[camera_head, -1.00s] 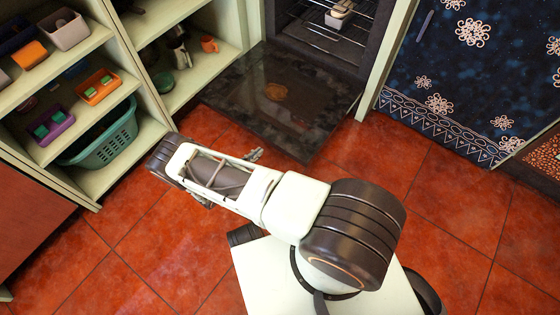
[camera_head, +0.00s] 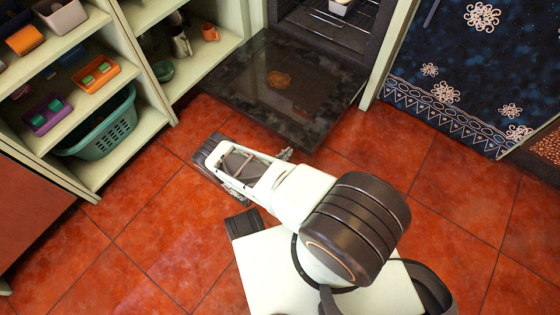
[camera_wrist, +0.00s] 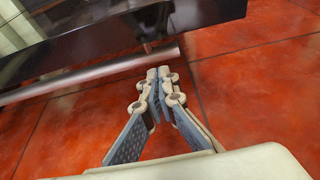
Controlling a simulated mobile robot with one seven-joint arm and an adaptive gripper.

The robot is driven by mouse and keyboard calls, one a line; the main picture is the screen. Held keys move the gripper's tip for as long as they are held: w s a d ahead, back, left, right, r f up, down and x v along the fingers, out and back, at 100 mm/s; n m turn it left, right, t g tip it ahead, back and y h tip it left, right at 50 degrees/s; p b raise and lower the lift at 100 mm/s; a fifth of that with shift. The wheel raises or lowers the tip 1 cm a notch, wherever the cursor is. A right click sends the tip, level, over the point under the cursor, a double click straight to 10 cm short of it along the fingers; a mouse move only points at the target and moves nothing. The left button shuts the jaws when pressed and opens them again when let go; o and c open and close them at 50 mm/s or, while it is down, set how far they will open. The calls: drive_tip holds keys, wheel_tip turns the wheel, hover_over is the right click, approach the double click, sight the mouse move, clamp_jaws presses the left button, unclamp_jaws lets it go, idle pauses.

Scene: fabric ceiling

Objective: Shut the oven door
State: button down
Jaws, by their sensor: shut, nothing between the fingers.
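The oven door (camera_head: 285,88) is folded down flat and open, a dark glossy panel in front of the oven (camera_head: 345,32). Its front edge and a grey bar handle (camera_wrist: 95,78) show in the wrist view, with the dark door (camera_wrist: 110,35) above. My gripper (camera_head: 287,153) is low, just in front of the door's near edge in the head view. In the wrist view my gripper (camera_wrist: 159,75) has its fingertips together and empty, close to the right end of the handle. I cannot tell whether they touch it.
Open shelves with a teal basket (camera_head: 100,128) stand left of the oven. A dark blue patterned panel (camera_head: 465,70) is on the right. Red tiled floor (camera_head: 150,215) is clear around my base.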

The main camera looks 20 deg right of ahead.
drive_tip(key=shift+a+r, duration=0.2)
drive_tip(key=shift+r, duration=1.55)
